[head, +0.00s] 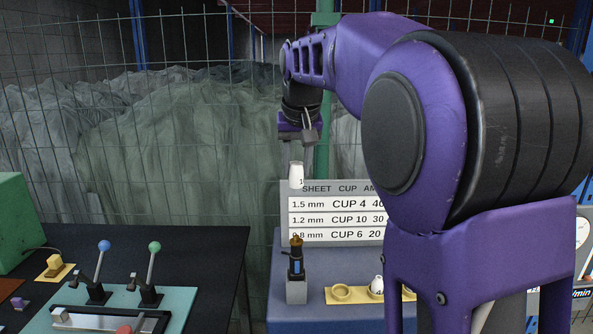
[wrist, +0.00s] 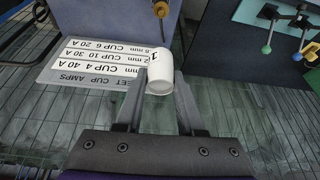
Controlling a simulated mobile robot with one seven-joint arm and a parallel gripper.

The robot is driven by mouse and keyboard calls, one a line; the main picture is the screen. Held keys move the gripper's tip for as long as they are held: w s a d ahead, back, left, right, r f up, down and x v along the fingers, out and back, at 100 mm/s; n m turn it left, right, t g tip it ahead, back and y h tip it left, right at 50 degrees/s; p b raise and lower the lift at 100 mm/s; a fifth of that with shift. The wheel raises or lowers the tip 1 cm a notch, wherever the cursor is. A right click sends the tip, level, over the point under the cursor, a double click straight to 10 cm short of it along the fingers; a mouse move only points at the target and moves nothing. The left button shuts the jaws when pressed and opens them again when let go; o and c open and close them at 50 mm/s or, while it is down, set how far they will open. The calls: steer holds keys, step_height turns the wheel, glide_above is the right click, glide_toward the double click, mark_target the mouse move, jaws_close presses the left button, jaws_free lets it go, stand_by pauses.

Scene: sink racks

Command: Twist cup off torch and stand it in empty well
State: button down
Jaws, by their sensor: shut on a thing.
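A white cup (head: 296,175) hangs below my gripper (head: 304,140) in the head view, well above and apart from the torch. In the wrist view my gripper (wrist: 159,88) is shut on the cup (wrist: 160,72), with one finger on each side; a dark "1" shows on its side. The torch (head: 296,262) stands upright in a grey holder, its brass-coloured tip bare; the tip (wrist: 161,9) also shows beyond the cup in the wrist view. A yellow rack (head: 358,300) right of the torch has an empty-looking left well (head: 341,292) and a white cup (head: 376,285) in the well beside it.
A sign (head: 335,218) listing sheet, cup and amps stands behind the torch. A wire fence (head: 180,130) rises at the back. Blue-knobbed (head: 104,247) and green-knobbed (head: 154,247) levers stand on the left bench. My arm hides the rack's right part.

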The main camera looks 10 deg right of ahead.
steer(key=shift+r, duration=1.2)
steer(key=shift+s, duration=0.1)
